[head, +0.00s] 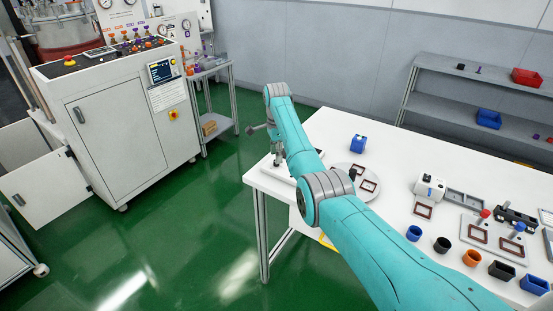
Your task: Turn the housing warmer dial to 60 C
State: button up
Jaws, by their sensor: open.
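A small white device (430,187) with dark details on top stands on the white table at the right; it may be the housing warmer. It is too small in the picture to read a dial, scale or temperature. My turquoise arm reaches from the lower right across the table's left part, up to a grey joint.
A grey tray (463,198) lies beside the white device. A control cabinet (120,135) stands left across open green floor.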

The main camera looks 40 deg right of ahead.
notch_tip(320, 180, up, 9)
jog(key=shift+r, duration=0.2)
dwell(0.6)
